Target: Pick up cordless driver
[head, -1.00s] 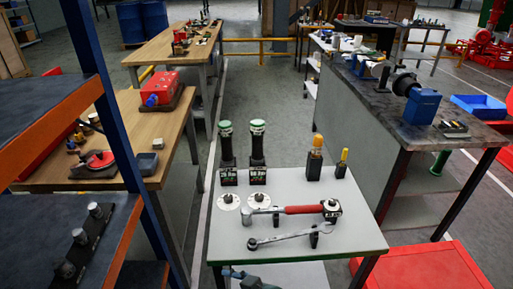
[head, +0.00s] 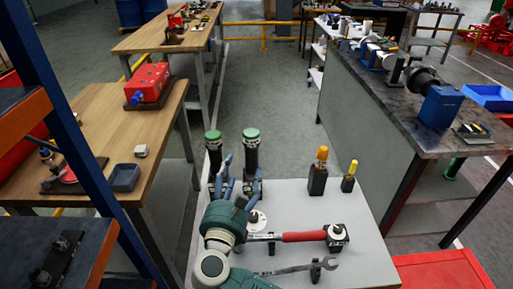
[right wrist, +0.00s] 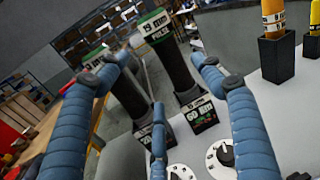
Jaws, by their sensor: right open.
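Two upright black cylindrical tools with green tops, the left one (head: 213,152) and the right one (head: 250,150), stand at the left of the grey table; I cannot tell for sure which is the cordless driver. In the right wrist view, the right tool (right wrist: 178,72) has a "19 mm" label on top and a "60 Nm" plate at its base; the left tool (right wrist: 126,92) leans away beside it. My right gripper (head: 238,170) is open, its blue fingers in front of both tools. In the right wrist view, the gripper (right wrist: 160,68) shows nothing held. My left gripper is not in view.
Two holders with orange (head: 322,154) and yellow (head: 353,167) handles stand right of the tools. A blue-framed shelf stands at left.

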